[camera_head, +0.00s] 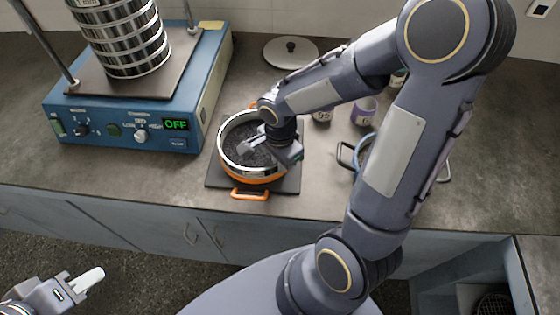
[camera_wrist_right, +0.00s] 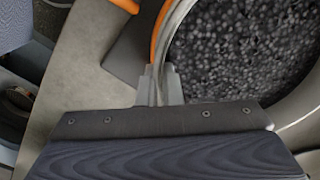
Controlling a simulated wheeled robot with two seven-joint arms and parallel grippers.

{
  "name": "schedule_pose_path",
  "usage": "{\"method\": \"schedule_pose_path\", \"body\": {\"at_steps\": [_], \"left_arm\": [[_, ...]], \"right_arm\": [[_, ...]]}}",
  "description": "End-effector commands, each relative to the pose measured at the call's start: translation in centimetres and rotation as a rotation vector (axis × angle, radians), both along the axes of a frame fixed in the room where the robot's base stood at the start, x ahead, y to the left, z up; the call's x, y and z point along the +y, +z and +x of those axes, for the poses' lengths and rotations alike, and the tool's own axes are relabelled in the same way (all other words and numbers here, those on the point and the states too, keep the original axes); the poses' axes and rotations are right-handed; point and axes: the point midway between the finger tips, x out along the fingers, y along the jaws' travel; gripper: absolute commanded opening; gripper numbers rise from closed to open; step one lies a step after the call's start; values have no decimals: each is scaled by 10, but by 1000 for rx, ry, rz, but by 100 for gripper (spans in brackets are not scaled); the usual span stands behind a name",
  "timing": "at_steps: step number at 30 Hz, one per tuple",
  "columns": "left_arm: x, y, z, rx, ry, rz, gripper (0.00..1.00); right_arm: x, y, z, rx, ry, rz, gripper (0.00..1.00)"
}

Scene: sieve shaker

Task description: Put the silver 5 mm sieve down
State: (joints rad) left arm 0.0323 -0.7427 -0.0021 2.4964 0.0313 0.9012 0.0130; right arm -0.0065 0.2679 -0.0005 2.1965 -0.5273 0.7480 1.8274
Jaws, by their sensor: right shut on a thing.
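The silver sieve (camera_head: 232,160) is a shallow round ring with dark grains inside. It sits on or just above an orange pot (camera_head: 250,177); I cannot tell whether it rests fully. In the right wrist view the gripper (camera_wrist_right: 160,85) is shut on the silver sieve's rim (camera_wrist_right: 172,40), with the grains (camera_wrist_right: 240,50) to the right. My left gripper (camera_head: 86,281) is low at the left, away from the counter; its jaw gap is unclear.
A blue shaker (camera_head: 75,117) showing OFF carries a stack of sieves (camera_head: 125,40). The pot stands on a dark mat (camera_head: 288,183). A grey lid (camera_head: 291,52), purple cups (camera_head: 364,112) and a blue-rimmed pot (camera_head: 349,160) are behind or beside my right arm. The front-left counter is clear.

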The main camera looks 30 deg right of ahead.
Motion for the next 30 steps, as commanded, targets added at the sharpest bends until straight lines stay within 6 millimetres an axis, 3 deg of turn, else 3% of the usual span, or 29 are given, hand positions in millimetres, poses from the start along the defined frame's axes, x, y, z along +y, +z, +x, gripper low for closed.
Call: {"method": "schedule_pose_path", "body": {"at_steps": [9,10,14,23,26,30], "left_arm": [[0,-6,0,0,0,0,32],[0,-4,0,0,0,0,32],[0,-4,0,0,0,0,32],[0,-2,0,0,0,0,32],[0,3,0,0,0,0,32],[0,5,0,0,0,0,32]], "right_arm": [[0,-4,0,-1,0,0,0],[0,-3,0,0,0,0,9],[0,-2,0,1,0,0,26],[0,-1,0,1,0,0,27],[0,5,0,-1,0,-1,27],[0,29,1,-6,-2,-1,27]]}}
